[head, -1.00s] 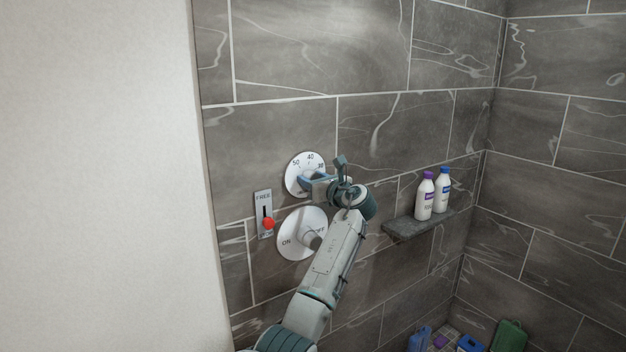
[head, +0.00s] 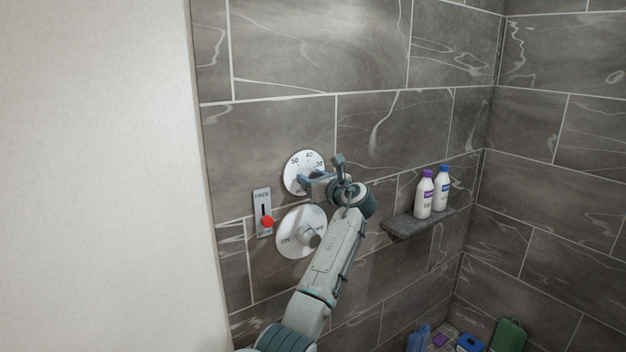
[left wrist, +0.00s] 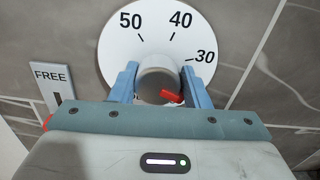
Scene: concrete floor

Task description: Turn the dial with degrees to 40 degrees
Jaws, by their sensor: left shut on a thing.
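The dial with degrees (head: 291,171) is a white disc on the tiled wall. In the left wrist view the dial (left wrist: 155,32) shows 50, 40 and 30 from left to right along its top. Its grey round knob (left wrist: 156,68) carries a red pointer (left wrist: 171,97), which points to the lower right, below the 30 mark. My left gripper (head: 308,180) is shut on the knob, with one blue finger at each side, as the left wrist view (left wrist: 160,84) shows. The fingers and palm hide the lower part of the dial. My right gripper is not in view.
Just below is a larger white ON/OFF dial (head: 291,220). Left of it is a FREE/STOP slider plate (head: 262,198) with a red handle low down. Two bottles (head: 425,200) stand on a grey shelf (head: 405,228) to the right. Several coloured items lie at the lower right.

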